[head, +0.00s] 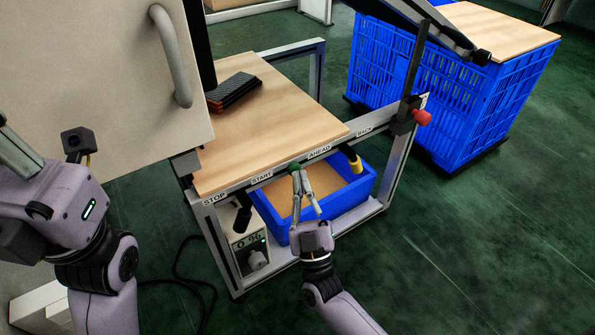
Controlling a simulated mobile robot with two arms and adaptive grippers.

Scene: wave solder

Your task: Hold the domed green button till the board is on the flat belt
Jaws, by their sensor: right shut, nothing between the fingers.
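The domed green button (294,167) sits on the front rail of the wooden-topped table, between the START and AHEAD labels. My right gripper (298,173) is shut and empty, with its fingertips at the button. They overlap it in the picture, and I cannot tell whether they press it. My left gripper (17,150) is at the left edge, away from the button and partly out of frame; its jaw opening cannot be made out. I cannot identify the board or the flat belt in this view.
A black stack with orange edges (233,92) lies on the wooden top (275,115). A blue bin (362,185) stands below the rail. A yellow-tipped control (355,163) and a red knob (421,117) are to the right. A large blue crate (400,75) stands behind.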

